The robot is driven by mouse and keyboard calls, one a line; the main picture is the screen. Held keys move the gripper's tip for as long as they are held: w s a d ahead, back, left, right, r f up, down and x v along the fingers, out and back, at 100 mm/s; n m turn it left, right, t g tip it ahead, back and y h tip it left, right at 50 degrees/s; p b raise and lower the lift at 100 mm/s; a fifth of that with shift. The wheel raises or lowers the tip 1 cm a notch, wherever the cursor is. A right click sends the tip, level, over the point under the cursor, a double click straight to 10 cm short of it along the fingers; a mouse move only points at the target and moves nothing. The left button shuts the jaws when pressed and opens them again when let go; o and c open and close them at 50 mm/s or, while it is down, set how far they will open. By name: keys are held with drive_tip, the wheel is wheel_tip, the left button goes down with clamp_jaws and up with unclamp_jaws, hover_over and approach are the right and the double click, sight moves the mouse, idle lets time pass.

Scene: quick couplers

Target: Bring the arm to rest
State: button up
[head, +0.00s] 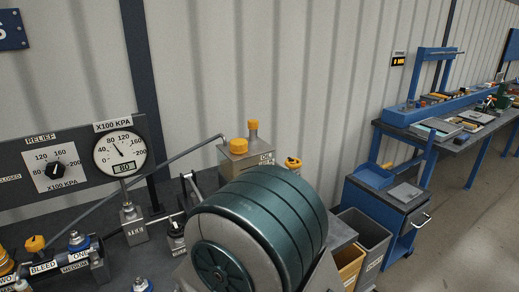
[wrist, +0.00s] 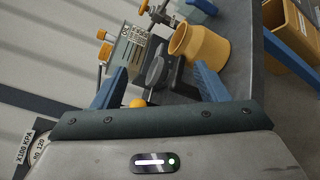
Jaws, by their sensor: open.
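My gripper (wrist: 160,67) shows in the wrist view with its two blue fingers spread apart. A dark grey fitting (wrist: 155,72) with a rounded top appears between the fingers; I see no grip on it, and cannot tell how far off it is. My arm (head: 262,222), a large teal and grey rounded link, fills the lower middle of the head view. My gripper does not show in the head view.
A bench with a gauge (head: 120,152), relief dial (head: 55,170) and yellow-capped fittings (head: 238,146) lies left and behind my arm. A yellow cup (wrist: 207,46) is near the right finger. Bins (head: 368,237) and a blue cabinet (head: 388,210) stand right; floor beyond is clear.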

drive_tip(key=s+d+r+m+g+h, duration=0.15)
drive_tip(key=s+d+m+g, duration=0.35)
drive_tip(key=d, duration=0.5)
drive_tip(key=s+d+r+m+g+h, duration=0.1)
drive_tip(key=s+d+m+g+h, duration=0.15)
drive_tip(key=d+m+g, duration=0.5)
drive_tip(key=s+r+m+y, duration=0.1)
drive_tip(key=m+y, duration=0.1)
drive_tip(key=y, duration=0.1)
drive_tip(key=s+r+m+y, duration=0.1)
drive_tip(key=s+m+y, duration=0.1)
drive_tip(key=m+y, duration=0.1)
drive_tip(key=s+r+m+y, duration=0.1)
drive_tip(key=m+y, duration=0.1)
drive_tip(key=y, duration=0.2)
drive_tip(key=shift+s+d+r+m+g, duration=0.15)
drive_tip(key=shift+s+r+m+g, duration=0.1)
drive_tip(key=shift+s+m, duration=0.1)
